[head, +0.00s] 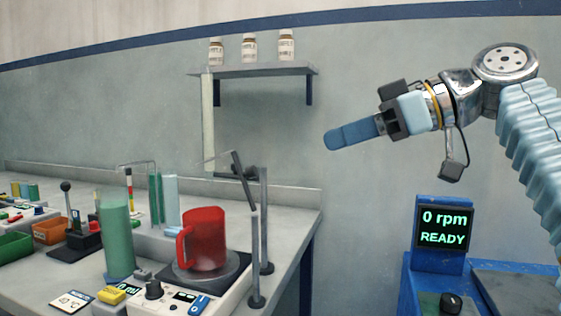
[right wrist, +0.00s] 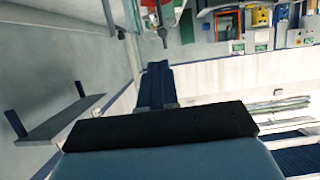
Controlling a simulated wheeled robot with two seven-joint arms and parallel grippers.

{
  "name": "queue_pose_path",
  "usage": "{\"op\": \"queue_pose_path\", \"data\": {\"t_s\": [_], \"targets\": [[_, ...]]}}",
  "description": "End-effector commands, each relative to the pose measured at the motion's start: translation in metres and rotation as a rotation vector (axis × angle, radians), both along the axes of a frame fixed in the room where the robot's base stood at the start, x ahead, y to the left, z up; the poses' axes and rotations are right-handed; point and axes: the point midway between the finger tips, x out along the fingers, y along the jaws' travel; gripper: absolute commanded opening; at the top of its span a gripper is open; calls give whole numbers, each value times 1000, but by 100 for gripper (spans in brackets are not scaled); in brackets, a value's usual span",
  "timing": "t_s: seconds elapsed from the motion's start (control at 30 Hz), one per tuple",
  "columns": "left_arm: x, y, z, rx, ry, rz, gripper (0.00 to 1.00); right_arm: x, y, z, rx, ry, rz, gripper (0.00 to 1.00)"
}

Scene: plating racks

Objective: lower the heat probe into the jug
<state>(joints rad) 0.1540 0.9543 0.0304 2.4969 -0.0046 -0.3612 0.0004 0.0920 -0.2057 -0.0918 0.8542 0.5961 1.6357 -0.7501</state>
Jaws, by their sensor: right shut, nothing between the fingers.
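What carries the rod is hard to make out. My right gripper (head: 335,140) is up in the air, right of the rod and well apart from it. Its blue fingers are together and empty; they also show in the right wrist view (right wrist: 157,85). My left gripper is out of view.
Grey posts (head: 263,220) stand close right of the jug. A green cylinder (head: 116,240) stands left of it. A wall shelf (head: 255,71) with bottles is behind. A blue machine with a READY screen (head: 443,228) is at lower right. The air around my right gripper is clear.

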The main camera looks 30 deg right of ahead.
Motion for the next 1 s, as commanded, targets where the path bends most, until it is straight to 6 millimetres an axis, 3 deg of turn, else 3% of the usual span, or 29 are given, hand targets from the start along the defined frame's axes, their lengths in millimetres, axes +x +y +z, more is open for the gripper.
{"op": "queue_pose_path", "data": {"t_s": [0.3,0.5,1.0], "targets": [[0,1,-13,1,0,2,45,49,42,-26,0,1,3,0],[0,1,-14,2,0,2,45,71,60,-35,1,-1,0,0],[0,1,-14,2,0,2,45,80,68,-40,1,-2,0,0]]}}
